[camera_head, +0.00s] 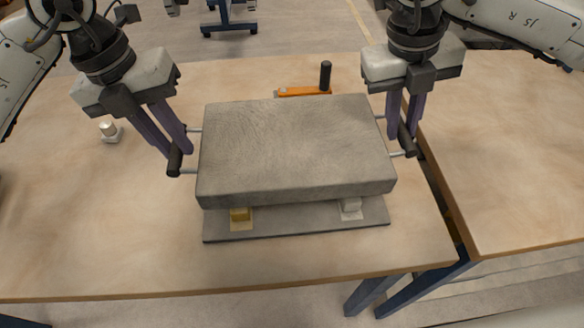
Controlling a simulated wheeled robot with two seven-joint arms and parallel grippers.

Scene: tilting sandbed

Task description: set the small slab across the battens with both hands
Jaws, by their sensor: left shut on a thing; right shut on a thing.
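The small slab (295,145) is a thick grey block with a bar handle at each side. My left gripper (176,160) is shut on the dark grip of the left handle (188,172). My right gripper (405,138) is shut on the dark grip of the right handle (402,154). The slab looks roughly level above a thin grey base plate (290,222). Under its front edge show the ends of a yellowish batten (240,214) and a whitish batten (351,205). I cannot tell whether the slab touches them; their far parts are hidden.
An orange tool with a black upright handle (325,77) lies behind the slab. A small whitish knob-like object (110,131) stands at the left. The wooden table (110,240) is clear in front; a second table (510,170) adjoins at right across a gap.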

